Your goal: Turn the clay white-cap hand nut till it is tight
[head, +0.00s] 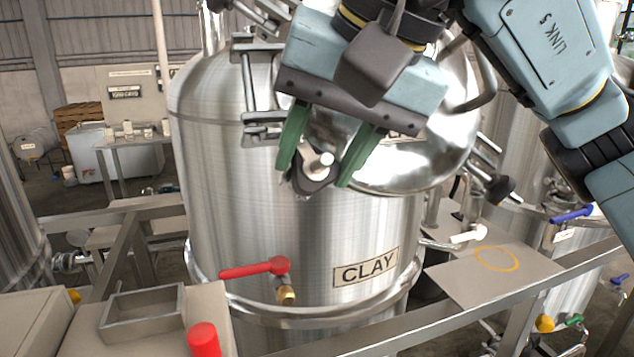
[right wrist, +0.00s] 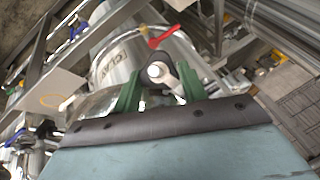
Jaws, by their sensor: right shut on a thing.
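The steel tank (head: 225,190) with the CLAY label (head: 365,269) stands in the middle of the head view. The hand nut, dark with a white cap (head: 327,159), is at the front of its round lid (head: 400,170). My right gripper (head: 314,177) comes down from above, its green fingers on either side of the nut and shut on it. The right wrist view also shows the nut's white cap (right wrist: 154,71) between the fingers. The fingers hide part of the nut. My left gripper is not in view.
A red-handled valve (head: 255,269) sticks out of the tank's lower front. A metal rail (head: 460,285) crosses in front. An open tray (head: 142,308) and a red upright object (head: 202,338) are at lower left. A plate with a yellow ring (head: 496,259) is at right.

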